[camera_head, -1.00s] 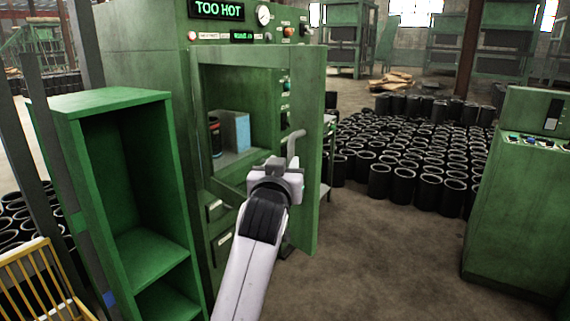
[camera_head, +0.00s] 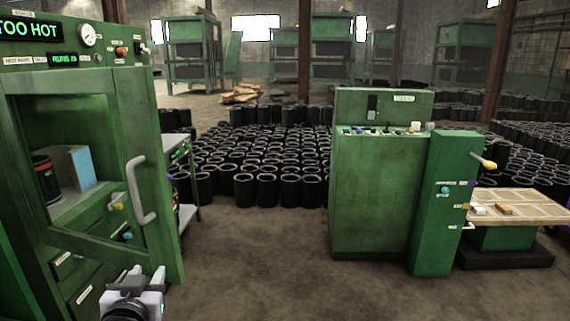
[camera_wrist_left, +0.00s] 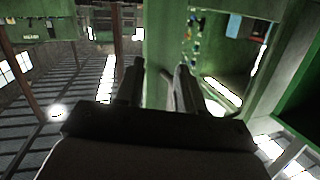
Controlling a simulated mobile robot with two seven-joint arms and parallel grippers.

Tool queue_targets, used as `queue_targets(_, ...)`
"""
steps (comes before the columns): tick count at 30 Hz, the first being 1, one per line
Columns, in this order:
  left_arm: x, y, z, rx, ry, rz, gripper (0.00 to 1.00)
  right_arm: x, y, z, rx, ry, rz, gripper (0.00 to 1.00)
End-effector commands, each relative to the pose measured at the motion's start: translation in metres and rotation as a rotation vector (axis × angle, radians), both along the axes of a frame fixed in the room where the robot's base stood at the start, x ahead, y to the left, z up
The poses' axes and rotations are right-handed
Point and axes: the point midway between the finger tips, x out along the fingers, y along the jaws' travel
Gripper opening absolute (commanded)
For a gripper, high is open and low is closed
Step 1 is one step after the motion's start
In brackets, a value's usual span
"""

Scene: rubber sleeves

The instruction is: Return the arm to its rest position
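My left gripper (camera_head: 137,276) shows at the bottom left of the head view, low in front of the green cabinet door (camera_head: 168,245) and below its grey handle (camera_head: 140,190). It is apart from the handle. In the left wrist view its two dark fingers (camera_wrist_left: 158,75) stand apart with nothing between them. Most of the left arm is out of the head view. My right gripper is in neither view now.
The door stands ajar; a dark can (camera_head: 45,180) and a light blue block (camera_head: 80,167) sit inside the cabinet. A green control console (camera_head: 375,195) stands right of centre. Many black sleeves (camera_head: 265,190) cover the floor behind. The middle foreground floor is clear.

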Motion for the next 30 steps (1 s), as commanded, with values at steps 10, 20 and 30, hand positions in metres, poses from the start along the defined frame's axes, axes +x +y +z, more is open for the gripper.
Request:
queue_targets(10, -0.117, -0.042, -0.167, -0.02, 0.267, -0.217, 0.38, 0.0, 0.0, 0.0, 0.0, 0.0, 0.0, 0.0)
queue_targets(20, -0.236, -0.069, -0.247, -0.099, 0.446, -0.338, 0.38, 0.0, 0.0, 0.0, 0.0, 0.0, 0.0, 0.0)
queue_targets(30, -0.253, -0.072, -0.254, -0.116, 0.468, -0.352, 0.38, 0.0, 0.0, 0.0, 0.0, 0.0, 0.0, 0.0)
